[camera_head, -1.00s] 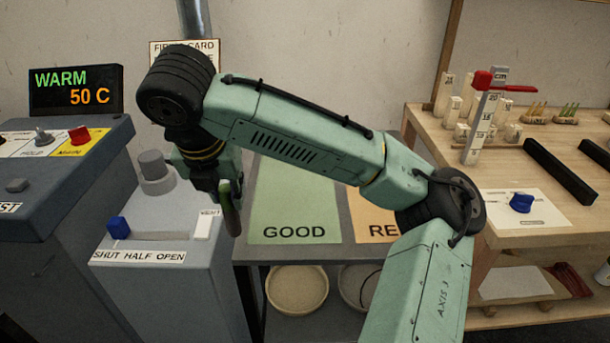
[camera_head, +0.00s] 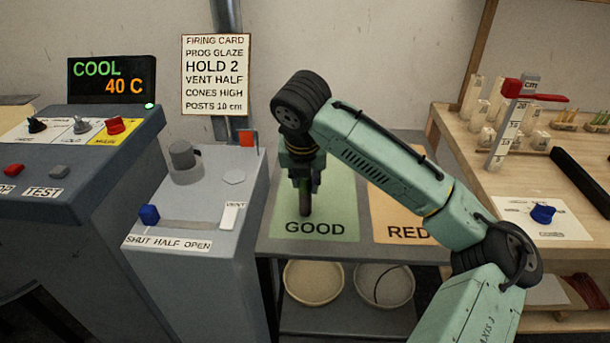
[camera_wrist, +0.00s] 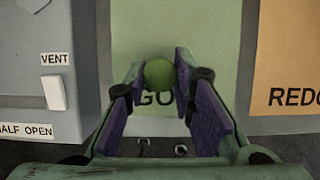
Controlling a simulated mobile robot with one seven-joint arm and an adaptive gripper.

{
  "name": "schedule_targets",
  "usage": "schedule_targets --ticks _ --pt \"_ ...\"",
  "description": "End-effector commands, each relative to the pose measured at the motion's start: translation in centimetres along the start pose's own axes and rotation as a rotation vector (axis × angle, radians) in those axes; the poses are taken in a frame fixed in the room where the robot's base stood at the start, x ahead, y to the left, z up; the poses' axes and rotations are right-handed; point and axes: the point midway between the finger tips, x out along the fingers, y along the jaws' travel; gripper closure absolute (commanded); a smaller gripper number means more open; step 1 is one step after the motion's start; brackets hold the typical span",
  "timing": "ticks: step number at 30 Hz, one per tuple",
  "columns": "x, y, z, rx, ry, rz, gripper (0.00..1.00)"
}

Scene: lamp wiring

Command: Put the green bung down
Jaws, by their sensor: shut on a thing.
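My gripper (camera_head: 304,182) points down over the green GOOD area (camera_head: 340,200) of the grey bench. In the wrist view the bung's round green top (camera_wrist: 159,73) shows between the two purple finger pads, covering part of the word GOOD. I cannot tell whether its lower end touches the green area.
The orange REDO area (camera_head: 400,210) lies to the right, partly behind my arm. Two round bowls (camera_head: 314,283) sit on the shelf below. The GOOD area around the bung looks clear.

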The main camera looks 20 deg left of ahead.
Motion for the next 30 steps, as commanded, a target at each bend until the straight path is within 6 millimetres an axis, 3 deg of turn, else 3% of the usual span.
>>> schedule_targets --ticks 4,5,14,24,30 --pt "0.0 0.0 0.0 0.000 0.000 0.000 1.00" --pt "0.1 0.0 0.0 0.000 0.000 0.000 0.77" --pt "0.0 0.0 0.0 0.000 0.000 -0.001 0.57" --pt "-0.3 0.0 0.0 0.000 -0.001 -0.001 0.57" --pt "-3.0 0.1 0.0 -0.002 -0.004 -0.001 0.57"
